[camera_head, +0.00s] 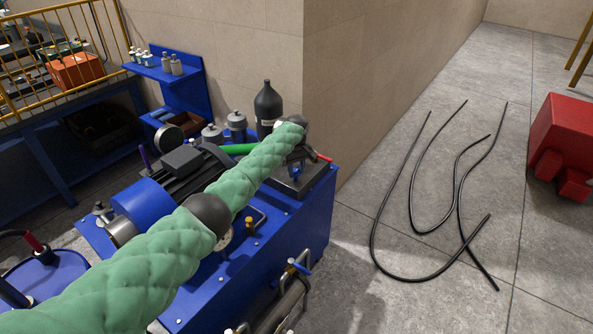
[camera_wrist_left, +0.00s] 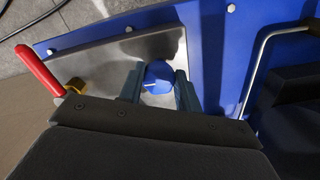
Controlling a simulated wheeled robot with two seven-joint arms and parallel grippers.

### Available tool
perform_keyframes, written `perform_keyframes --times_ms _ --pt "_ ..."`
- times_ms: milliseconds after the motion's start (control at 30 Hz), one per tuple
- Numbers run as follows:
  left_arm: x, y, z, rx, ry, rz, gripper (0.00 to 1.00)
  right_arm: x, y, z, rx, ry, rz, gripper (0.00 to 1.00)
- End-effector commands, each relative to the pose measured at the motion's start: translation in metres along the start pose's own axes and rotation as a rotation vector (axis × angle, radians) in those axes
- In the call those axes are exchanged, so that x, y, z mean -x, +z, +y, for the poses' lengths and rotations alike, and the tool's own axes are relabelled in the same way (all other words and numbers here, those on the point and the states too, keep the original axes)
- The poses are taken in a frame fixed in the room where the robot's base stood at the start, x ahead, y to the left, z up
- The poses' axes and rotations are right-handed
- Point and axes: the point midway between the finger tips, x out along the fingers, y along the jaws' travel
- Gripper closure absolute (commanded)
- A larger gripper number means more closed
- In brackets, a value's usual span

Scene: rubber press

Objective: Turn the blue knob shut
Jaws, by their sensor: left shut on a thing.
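The blue knob (camera_wrist_left: 158,77) shows in the left wrist view, on a grey metal plate (camera_wrist_left: 98,62) on top of the blue machine. My left gripper (camera_wrist_left: 159,88) has one finger on each side of the knob and is shut on it. In the head view my green-sleeved left arm reaches over the machine to the left gripper (camera_head: 296,165) at the plate near its far right corner. My right gripper is in neither view.
A red lever (camera_wrist_left: 40,70) with a brass fitting (camera_wrist_left: 78,86) stands beside the gripper. A dark bottle (camera_head: 267,106) and grey canisters (camera_head: 236,124) stand behind the machine (camera_head: 290,232). Black hoses (camera_head: 377,215) lie on the floor at right, near a red block (camera_head: 562,140).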

Motion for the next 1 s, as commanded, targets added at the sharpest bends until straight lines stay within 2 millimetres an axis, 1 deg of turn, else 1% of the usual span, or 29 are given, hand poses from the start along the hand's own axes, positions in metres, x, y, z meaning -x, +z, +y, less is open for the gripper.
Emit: perform_keyframes --times_ms 267,600,1000 --pt "0.001 0.001 0.000 -0.173 0.001 0.000 0.89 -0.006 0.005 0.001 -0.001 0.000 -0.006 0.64" --pt "0.001 -0.001 -0.003 -0.492 0.001 0.000 0.89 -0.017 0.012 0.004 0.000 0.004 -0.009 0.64" --pt "0.001 -0.002 -0.004 -0.873 0.002 0.001 0.89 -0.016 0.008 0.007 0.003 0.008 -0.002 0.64"
